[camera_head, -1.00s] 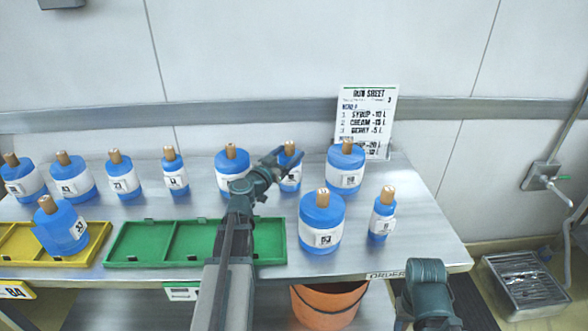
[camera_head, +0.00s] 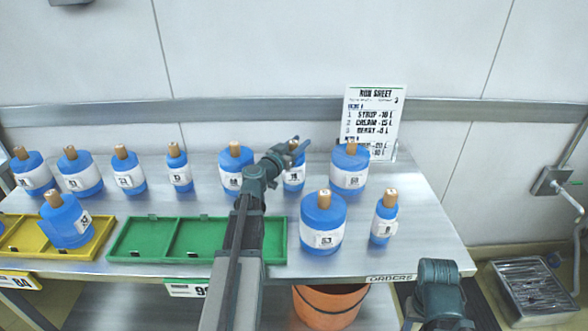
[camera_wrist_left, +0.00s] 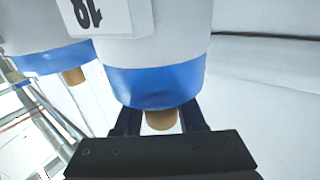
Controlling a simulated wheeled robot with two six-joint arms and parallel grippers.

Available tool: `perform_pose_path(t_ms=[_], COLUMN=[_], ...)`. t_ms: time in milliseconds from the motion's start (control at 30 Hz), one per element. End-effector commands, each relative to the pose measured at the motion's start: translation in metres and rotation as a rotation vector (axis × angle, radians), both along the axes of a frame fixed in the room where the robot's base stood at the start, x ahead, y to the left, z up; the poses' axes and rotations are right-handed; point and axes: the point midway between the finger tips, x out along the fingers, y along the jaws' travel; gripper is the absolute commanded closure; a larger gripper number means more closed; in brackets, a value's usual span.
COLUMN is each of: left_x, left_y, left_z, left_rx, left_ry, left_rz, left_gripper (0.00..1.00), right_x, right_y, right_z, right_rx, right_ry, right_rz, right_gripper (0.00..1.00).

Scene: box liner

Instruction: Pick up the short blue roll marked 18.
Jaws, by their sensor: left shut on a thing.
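The short blue roll marked 18 (camera_head: 293,176) stands upright in the back row, between two wider rolls, partly hidden by my left arm. My left gripper (camera_head: 297,147) is at its top, shut on the brown core. In the left wrist view the roll (camera_wrist_left: 155,88) fills the upper middle, with a white label reading 18 upside down. Its brown core (camera_wrist_left: 161,120) sits between the dark fingers of the gripper (camera_wrist_left: 160,123). I cannot tell whether the roll's base touches the table. My right gripper is not in view; only part of my right arm shows at the lower right.
Wider rolls stand on both sides, left (camera_head: 235,170) and right (camera_head: 349,172). A large roll (camera_head: 322,225) and a slim roll (camera_head: 384,218) stand in front. A green tray (camera_head: 145,258) and a yellow tray (camera_head: 22,222) lie along the front edge. A run sheet (camera_head: 374,118) stands behind.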

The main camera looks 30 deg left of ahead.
Motion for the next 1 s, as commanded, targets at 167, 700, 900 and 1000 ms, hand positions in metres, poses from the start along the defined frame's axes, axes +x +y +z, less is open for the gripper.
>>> perform_pose_path(t_ms=[167,700,900,1000], left_x=[-0.0001,-0.0001,-0.0001,-0.0001], left_y=[-0.0001,-0.0001,-0.0001,-0.0001], left_z=[0.0,0.0,0.0,0.0], left_rx=[0.0,0.0,0.0,0.0], left_ry=[0.0,0.0,0.0,0.0], left_rz=[0.0,0.0,0.0,0.0], left_gripper=[1.0,1.0,1.0,1.0], right_x=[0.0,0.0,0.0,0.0], right_y=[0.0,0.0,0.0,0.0], right_z=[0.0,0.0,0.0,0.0], right_rx=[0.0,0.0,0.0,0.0], right_ry=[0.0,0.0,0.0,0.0], right_rz=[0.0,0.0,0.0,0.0], right_gripper=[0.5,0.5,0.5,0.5])
